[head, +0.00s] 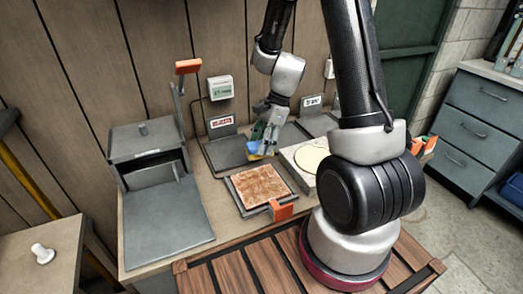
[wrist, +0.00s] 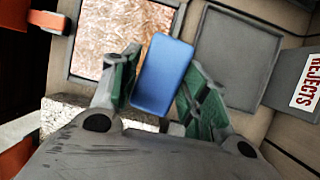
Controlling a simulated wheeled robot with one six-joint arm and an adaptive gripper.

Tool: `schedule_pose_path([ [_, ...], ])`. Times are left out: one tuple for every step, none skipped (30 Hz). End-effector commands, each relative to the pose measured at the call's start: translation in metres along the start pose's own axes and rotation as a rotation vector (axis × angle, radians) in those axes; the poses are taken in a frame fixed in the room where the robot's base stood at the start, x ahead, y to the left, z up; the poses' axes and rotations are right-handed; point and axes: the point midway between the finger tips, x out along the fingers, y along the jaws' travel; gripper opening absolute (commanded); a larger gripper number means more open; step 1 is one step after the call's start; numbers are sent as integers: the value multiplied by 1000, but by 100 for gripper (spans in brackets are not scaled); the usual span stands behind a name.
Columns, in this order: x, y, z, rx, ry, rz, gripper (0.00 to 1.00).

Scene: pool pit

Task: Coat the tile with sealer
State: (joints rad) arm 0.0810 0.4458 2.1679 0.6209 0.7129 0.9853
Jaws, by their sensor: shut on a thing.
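The tile (head: 260,184) is a mottled reddish-brown square. It lies flat on a dark plate (head: 238,203) near the bench's front edge. It also shows at the top of the wrist view (wrist: 122,32). My gripper (head: 262,142) is shut on a blue block (wrist: 162,73), seen between its green-padded fingers in the wrist view. In the head view the blue block (head: 254,149) shows a little yellow and is held behind the tile, apart from it as far as I can tell. The block's underside is hidden. I cannot make out a sealer container.
A grey tray (head: 214,157) with a REJECTS sign (wrist: 309,80) is behind the tile. A pale slab with a round disc (head: 312,157) is right of it. A grey press-like machine (head: 148,160) stands left. An orange block (head: 281,210) sits at the plate's front corner.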

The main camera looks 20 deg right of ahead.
Motion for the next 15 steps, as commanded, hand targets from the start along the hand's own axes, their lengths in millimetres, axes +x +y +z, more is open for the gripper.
schedule_pose_path([
  [-3, 0, 2, -1, 0, -1, 7],
  [-5, 0, 2, -1, 0, -1, 7],
  [-6, 1, 3, 0, 0, 0, 7],
  [-7, 1, 3, 0, 0, 0, 7],
  [-7, 1, 3, 0, 0, 1, 7],
  [-7, 1, 3, 0, 0, 1, 7],
  [-7, 1, 3, 0, 0, 1, 7],
  [-7, 1, 3, 1, 0, 1, 7],
  [-7, 1, 3, 0, 0, 1, 7],
  [-7, 1, 3, 0, 0, 1, 7],
  [-7, 1, 3, 0, 0, 1, 7],
  [-7, 1, 3, 0, 0, 1, 7],
  [-8, 1, 3, 0, 0, 1, 7],
  [-8, 1, 4, 0, 0, 1, 7],
  [-10, 1, 4, 0, 0, 0, 7],
])
